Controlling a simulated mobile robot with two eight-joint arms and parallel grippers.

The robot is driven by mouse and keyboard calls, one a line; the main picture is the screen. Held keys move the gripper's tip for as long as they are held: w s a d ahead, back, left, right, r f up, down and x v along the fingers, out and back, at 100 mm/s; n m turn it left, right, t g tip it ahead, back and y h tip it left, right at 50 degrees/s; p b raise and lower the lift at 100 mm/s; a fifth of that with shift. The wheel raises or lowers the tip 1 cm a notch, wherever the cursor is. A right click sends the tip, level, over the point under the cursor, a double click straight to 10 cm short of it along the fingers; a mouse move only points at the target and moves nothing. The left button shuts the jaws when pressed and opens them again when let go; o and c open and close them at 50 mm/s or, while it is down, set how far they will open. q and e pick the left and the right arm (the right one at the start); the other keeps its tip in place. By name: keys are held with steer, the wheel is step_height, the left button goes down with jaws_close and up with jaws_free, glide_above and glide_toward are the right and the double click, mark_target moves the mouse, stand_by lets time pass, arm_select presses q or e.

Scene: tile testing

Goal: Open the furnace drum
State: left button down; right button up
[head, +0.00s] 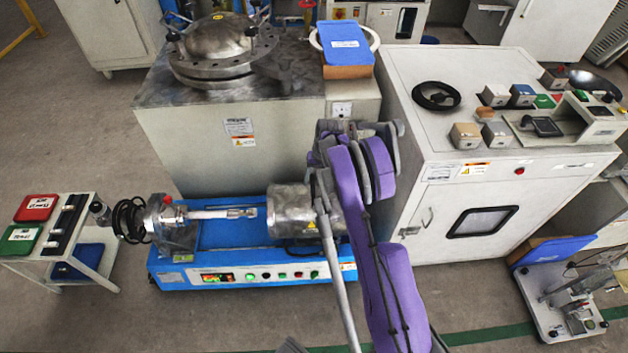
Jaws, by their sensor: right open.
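A cylindrical metal drum (290,209) lies on the right half of a blue bench machine (225,262), with a warning label low on its front. Its right end is hidden behind my purple right arm. A larger round steel vessel with a clamped lid (214,38) stands on the big grey cabinet behind; its lid is down. I cannot tell which of the two is the furnace drum. My right gripper (322,172) is open and empty, above and near the drum's right side. Contact cannot be made out. My left gripper is out of view.
A white cabinet (415,150) with a dark window stands close on the right, carrying blocks and instruments. A blue-covered box (345,50) is behind my arm. A small rack (75,225) stands at left. Floor at lower left is clear.

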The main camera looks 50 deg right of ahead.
step_height(320, 180, up, 10)
steer(key=s+d+p, duration=0.1)
steer(key=p, duration=0.1)
steer(key=shift+s+d, duration=0.15)
steer(key=shift+s, duration=0.15)
steer(key=shift+r, duration=0.1)
